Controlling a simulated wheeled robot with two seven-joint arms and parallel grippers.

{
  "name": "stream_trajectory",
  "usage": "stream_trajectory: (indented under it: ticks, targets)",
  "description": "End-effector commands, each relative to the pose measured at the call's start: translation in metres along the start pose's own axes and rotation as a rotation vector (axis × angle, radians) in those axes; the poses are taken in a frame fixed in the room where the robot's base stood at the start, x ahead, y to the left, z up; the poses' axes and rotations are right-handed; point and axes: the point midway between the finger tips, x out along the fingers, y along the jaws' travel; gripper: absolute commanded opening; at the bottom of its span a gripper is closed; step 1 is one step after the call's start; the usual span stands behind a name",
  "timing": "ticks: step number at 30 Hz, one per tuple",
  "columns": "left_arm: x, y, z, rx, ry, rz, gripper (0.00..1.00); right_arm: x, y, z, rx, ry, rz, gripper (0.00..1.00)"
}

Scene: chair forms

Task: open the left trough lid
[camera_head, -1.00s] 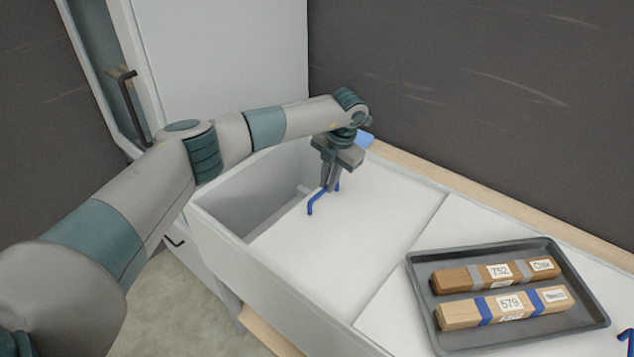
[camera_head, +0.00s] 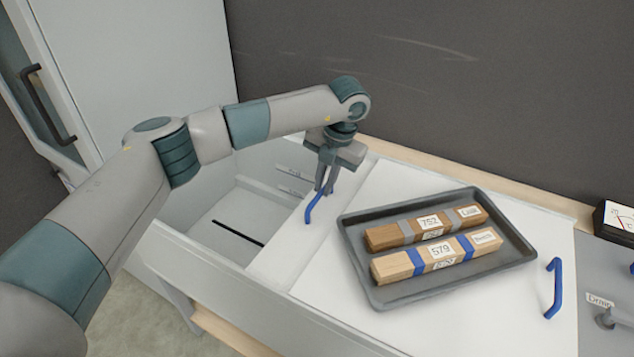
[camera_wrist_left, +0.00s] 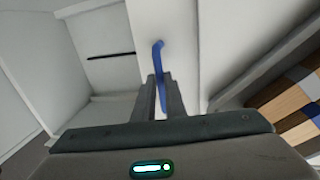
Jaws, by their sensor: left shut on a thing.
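The left trough lid (camera_head: 287,248) is a white sliding panel. Only a strip of it shows, beside the right lid (camera_head: 330,265), and the trough (camera_head: 228,222) to its left is open to view. A blue bar handle (camera_head: 312,209) stands on the left lid. My left gripper (camera_head: 325,190) is shut on this handle, and the left wrist view shows the blue handle (camera_wrist_left: 158,62) between the fingers (camera_wrist_left: 160,98). The fingers hide part of the handle. My right gripper is not in view.
A dark tray (camera_head: 365,285) with two labelled wooden blocks (camera_head: 425,228) (camera_head: 436,256) lies on the right lid. That lid has its own blue handle (camera_head: 554,288). A dark wall stands behind, and a tall white cabinet (camera_head: 140,60) is at the left.

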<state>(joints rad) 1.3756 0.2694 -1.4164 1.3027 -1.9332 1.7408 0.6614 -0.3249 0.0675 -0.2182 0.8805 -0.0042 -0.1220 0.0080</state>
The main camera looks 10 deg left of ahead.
Motion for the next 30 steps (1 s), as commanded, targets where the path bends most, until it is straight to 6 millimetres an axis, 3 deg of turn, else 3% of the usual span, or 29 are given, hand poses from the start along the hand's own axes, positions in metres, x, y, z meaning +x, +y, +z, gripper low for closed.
stream_trajectory:
  ticks: [7, 8, 9, 10, 23, 30]
  targets:
    - [-0.001, 0.0, 0.001, 0.0, -0.004, -0.001, 0.0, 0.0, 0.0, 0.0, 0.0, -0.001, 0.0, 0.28]
    - [-0.001, 0.0, 0.001, 0.0, -0.004, -0.001, 0.18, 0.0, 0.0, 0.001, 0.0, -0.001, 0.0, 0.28]
    - [-0.001, 0.0, 0.001, 0.0, -0.004, -0.001, 0.27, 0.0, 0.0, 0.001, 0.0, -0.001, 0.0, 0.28]
    - [-0.001, 0.0, 0.001, 0.0, -0.004, -0.001, 0.29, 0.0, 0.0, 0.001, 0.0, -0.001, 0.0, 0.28]
    - [-0.004, 0.0, 0.001, 0.0, -0.003, 0.0, 0.29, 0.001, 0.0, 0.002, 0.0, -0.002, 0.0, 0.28]
    - [-0.028, 0.0, 0.001, 0.0, -0.005, 0.0, 0.29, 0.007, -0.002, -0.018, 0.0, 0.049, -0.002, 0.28]
